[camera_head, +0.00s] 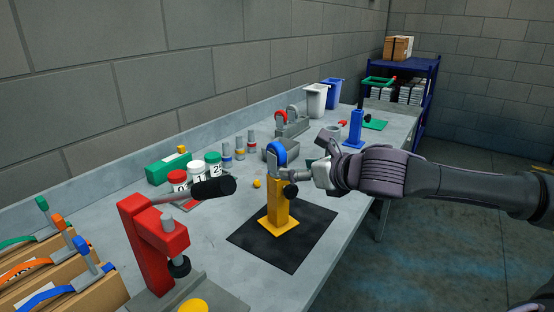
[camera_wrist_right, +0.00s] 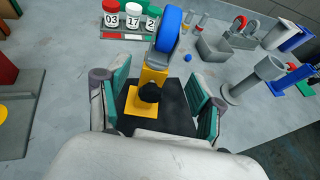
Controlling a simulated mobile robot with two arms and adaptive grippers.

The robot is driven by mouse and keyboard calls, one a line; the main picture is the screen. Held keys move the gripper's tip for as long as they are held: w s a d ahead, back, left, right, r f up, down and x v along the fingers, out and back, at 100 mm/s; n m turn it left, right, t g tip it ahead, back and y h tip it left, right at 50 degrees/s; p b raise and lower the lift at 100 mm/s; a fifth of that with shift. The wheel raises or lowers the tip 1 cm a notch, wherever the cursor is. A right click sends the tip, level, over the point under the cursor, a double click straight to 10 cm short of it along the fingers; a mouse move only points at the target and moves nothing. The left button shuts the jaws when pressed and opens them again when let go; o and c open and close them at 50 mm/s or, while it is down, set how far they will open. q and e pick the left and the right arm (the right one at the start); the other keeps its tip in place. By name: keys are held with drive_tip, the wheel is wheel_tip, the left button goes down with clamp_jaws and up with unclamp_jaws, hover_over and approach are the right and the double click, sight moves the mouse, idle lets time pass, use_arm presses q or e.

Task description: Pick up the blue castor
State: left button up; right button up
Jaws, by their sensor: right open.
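The blue castor (camera_head: 279,150), a blue wheel in a grey fork, sits on top of the yellow stand (camera_head: 279,207). The stand has a black knob and stands on a black mat (camera_head: 290,256). In the right wrist view the castor's blue wheel (camera_wrist_right: 168,28) shows upright above the stand, beyond the fingertips. My right gripper (camera_head: 302,171) is just right of the castor, open and empty. In the right wrist view its green-padded fingers (camera_wrist_right: 158,100) spread left and right of the yellow stand. Whether they touch anything cannot be told. My left gripper is not in view.
A red clamp-like stand (camera_head: 147,245) is at the front left, near bins with coloured handles. Numbered jars (camera_head: 197,175) and a green box (camera_head: 169,168) are behind. A grey holder (camera_head: 292,128) with castors and a blue stand (camera_head: 355,130) are farther back.

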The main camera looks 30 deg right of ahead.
sight(283, 163)
drive_tip(key=x, duration=0.3)
drive_tip(key=shift+a+r, duration=0.1)
drive_tip(key=shift+w, duration=0.3)
drive_tip(key=shift+w+p, duration=0.35)
drive_tip(key=p+x, duration=0.1)
drive_tip(key=x, duration=0.4)
drive_tip(key=shift+r, duration=0.2)
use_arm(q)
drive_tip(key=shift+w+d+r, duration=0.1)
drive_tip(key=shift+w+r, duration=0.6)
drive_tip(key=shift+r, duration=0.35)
use_arm(e)
drive_tip(key=shift+s, duration=0.1)
drive_tip(key=shift+c, duration=0.9)
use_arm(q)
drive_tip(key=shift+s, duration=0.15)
use_arm(e)
drive_tip(key=shift+r, duration=0.1)
clamp_jaws()
